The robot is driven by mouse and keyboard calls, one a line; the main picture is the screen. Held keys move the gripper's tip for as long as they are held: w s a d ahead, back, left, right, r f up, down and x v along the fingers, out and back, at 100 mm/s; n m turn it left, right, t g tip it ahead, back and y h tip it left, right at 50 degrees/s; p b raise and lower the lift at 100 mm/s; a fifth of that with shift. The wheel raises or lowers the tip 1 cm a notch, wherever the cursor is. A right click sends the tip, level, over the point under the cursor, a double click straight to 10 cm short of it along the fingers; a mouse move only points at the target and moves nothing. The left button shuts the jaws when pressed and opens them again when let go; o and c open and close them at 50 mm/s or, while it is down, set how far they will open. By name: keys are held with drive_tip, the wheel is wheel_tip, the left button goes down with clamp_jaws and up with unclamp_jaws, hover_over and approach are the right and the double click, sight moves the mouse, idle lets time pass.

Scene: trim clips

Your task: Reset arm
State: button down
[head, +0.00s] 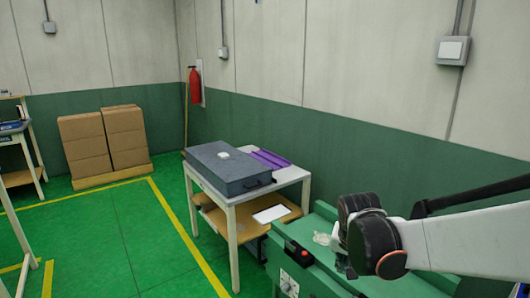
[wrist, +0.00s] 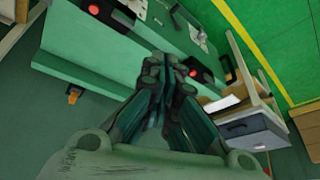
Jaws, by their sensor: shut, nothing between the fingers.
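My gripper (wrist: 170,68) shows in the middle of the wrist view with its dark fingers drawn together and nothing held between them. Beyond the fingertips lies a green workbench (wrist: 95,50). In the head view my arm reaches in from the right edge, with a white link and dark round joints, above the green workbench (head: 325,215). The fingers are mostly hidden behind the joints there, so I cannot tell their exact height over the bench.
A white-topped table (head: 232,196) with a dark grey case (head: 229,168) and purple pieces (head: 270,158) stands left of the bench. A black box with a red button (head: 298,252) is on the bench. Cardboard boxes (head: 103,138) stand farther back.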

drive_tip(key=s+r+n+t, duration=0.1)
drive_tip(key=s+r+n, duration=0.1)
drive_tip(key=s, duration=0.8)
drive_tip(key=s+a+r+n+t+y, duration=0.1)
drive_tip(key=s+r+n, duration=0.2)
drive_tip(key=s, duration=0.8)
wheel_tip(320, 180, up, 2)
drive_tip(key=shift+s+r+t, duration=0.15)
drive_tip(key=shift+t, duration=0.25)
